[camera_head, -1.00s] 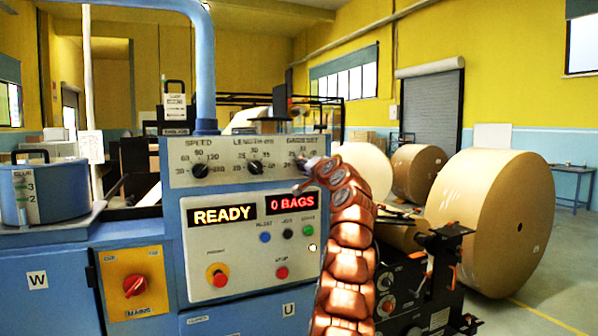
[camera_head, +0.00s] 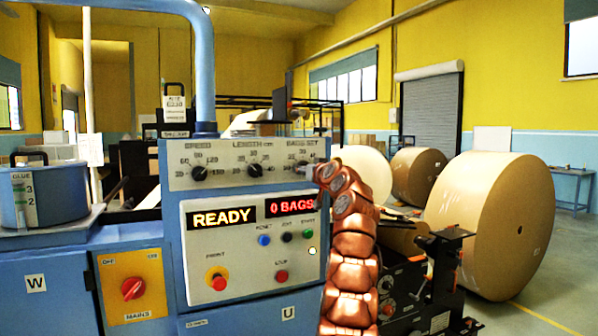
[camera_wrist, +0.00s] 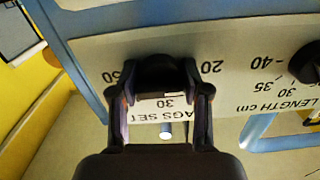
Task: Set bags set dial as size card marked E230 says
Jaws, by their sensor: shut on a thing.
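The BAGS SET dial (camera_head: 303,167) is the rightmost of three black dials on the grey panel; my arm's end is beside it. In the wrist view my gripper (camera_wrist: 161,82) is shut on this dark knob (camera_wrist: 160,66), with a finger on each side. The scale shows upside down there, with 20 to the right, 30 below and 50 to the left. The fingers hide part of the knob, so I cannot tell its exact setting. A white size card (camera_head: 174,102) stands on top of the machine at the left; its print is small, seemingly E230.
The LENGTH dial (camera_head: 254,169) and SPEED dial (camera_head: 199,173) are left of my gripper. Below, the display (camera_head: 224,217) reads READY and 0 BAGS, above several push buttons. A large kraft roll (camera_head: 484,222) stands at the right.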

